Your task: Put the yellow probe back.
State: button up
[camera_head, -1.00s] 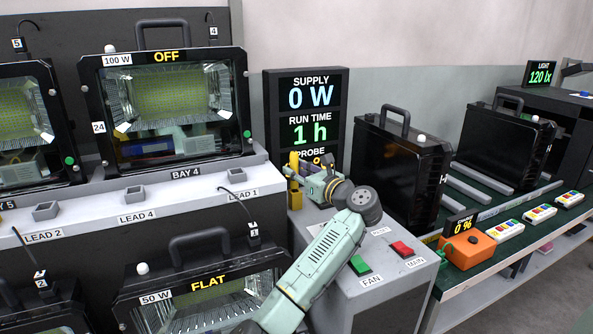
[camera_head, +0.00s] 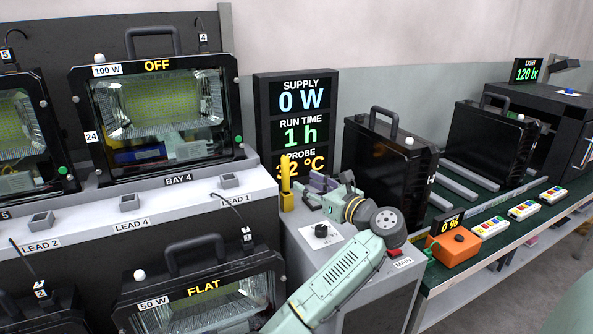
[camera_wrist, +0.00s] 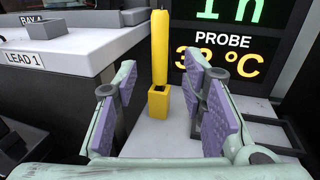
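The yellow probe (camera_head: 286,172) stands upright in its yellow holder (camera_head: 287,202) on the grey cabinet top, in front of the display. The wrist view shows the probe (camera_wrist: 159,48) ahead, with its lower end at the top of the square holder (camera_wrist: 158,103). My gripper (camera_head: 326,186) is just right of the probe in the head view. In the wrist view, my gripper (camera_wrist: 160,100) has its purple-padded fingers wide apart with nothing between them. The probe and holder are beyond the fingertips, apart from them.
The display (camera_head: 303,130) behind reads 0 W, 1 h and a probe temperature. A dial (camera_head: 321,231) is on the cabinet top near my arm. The bay shelf (camera_head: 200,205) with floodlights stands left. Black housings (camera_head: 390,170) and an orange box (camera_head: 452,246) stand right.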

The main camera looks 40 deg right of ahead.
jog(key=shift+s+p, duration=0.3)
jog(key=shift+s, duration=1.15)
